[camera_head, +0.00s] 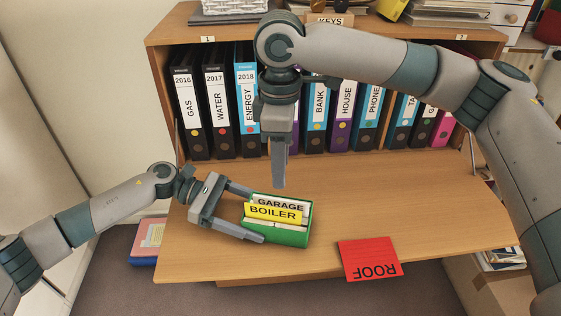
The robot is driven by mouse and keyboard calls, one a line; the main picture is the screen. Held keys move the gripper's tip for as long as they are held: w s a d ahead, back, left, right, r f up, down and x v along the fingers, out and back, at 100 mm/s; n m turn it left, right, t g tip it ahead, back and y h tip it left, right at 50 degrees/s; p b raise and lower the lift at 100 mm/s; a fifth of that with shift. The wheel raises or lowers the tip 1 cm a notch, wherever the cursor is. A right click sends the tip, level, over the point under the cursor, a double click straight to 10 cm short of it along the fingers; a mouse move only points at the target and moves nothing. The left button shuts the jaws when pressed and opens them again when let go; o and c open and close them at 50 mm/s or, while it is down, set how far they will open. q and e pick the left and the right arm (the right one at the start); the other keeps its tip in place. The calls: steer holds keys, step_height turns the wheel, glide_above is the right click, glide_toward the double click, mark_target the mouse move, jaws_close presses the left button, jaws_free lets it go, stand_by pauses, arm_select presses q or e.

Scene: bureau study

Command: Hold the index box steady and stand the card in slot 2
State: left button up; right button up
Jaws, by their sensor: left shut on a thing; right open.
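The index box (290,238) is a small green box on the desk. A yellow card marked BOILER (272,213) and a white card marked GARAGE (281,202) stand in it. My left gripper (251,214) comes from the left and is shut on the box, one finger along its far side and one along its near side. A red card marked ROOF (370,259) lies flat at the desk's front edge, partly overhanging, its word upside down. My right gripper (279,184) points down above the desk behind the box, open and empty; its finger gap is not visible. The slot numbers cannot be read.
The wooden desk (430,215) is clear right of the box. A row of binders (215,105) stands in the shelf behind. My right arm crosses in front of the shelf. Papers (148,240) lie low at the left, below the desk.

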stand_by(0.3)
arm_select(q)
steer(key=o, duration=0.9)
steer(key=shift+a, duration=0.1)
steer(key=v, duration=1.2)
steer(key=shift+r, duration=0.1)
